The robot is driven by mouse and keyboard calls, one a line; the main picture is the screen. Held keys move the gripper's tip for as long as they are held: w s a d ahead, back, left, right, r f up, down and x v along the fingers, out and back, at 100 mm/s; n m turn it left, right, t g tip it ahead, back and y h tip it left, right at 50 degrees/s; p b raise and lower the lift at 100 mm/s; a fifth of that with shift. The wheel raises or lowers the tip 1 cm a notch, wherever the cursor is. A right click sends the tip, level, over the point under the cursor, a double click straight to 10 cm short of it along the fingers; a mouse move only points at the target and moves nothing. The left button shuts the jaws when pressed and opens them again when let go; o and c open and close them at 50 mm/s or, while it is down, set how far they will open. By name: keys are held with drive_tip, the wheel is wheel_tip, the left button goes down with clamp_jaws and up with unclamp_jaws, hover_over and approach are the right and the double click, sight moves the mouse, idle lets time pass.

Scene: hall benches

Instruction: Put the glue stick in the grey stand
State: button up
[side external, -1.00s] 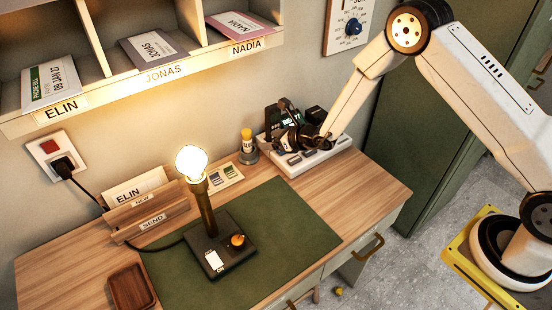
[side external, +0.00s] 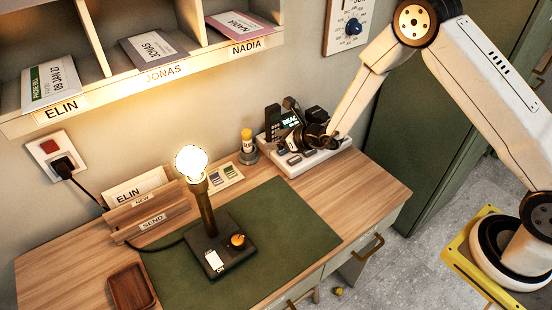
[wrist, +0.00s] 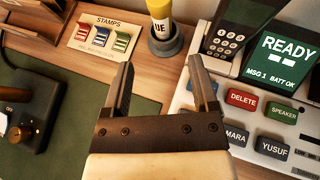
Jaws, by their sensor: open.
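The glue stick (side external: 246,137), white with a yellow cap, stands upright in the small round grey stand (side external: 248,156) at the back of the desk by the wall. In the wrist view the glue stick (wrist: 159,28) shows at the top edge, its base inside the ring of the grey stand (wrist: 177,46); its top is cut off. My gripper (wrist: 164,68) is open with nothing between its fingers, apart from the glue stick. In the side view it hovers over the answering machine, and its fingers are hard to make out.
The answering machine (side external: 329,154) with a handset and a READY screen (wrist: 285,58) is right of the stand. A stamps card (side external: 225,175) lies left of it. A lit lamp (side external: 208,215) stands on the green mat (side external: 290,220). Letter shelves (side external: 185,65) overhang the desk's left side.

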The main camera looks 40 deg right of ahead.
drive_tip(key=s+a+r+n+g+y, duration=0.1)
drive_tip(key=s+a+r+n+g, duration=0.1)
drive_tip(key=s+r+n+g, duration=0.35)
drive_tip(key=s+a+r+n+g+y, duration=0.1)
drive_tip(key=s+r+n+g, duration=0.1)
drive_tip(key=s+n, duration=0.7)
drive_tip(key=s+d+r+n+h, duration=0.2)
drive_tip(key=s+d+n, duration=0.3)
drive_tip(key=n, duration=0.3)
drive_tip(key=s+d+r+n+g+h, duration=0.1)
drive_tip(key=s+d+n+h, duration=0.3)
drive_tip(key=s+n, duration=0.4)
drive_tip(key=shift+d+r+n+h, duration=0.45)
drive_tip(key=shift+d+r, duration=0.35)
drive_tip(key=shift+r, duration=0.1)
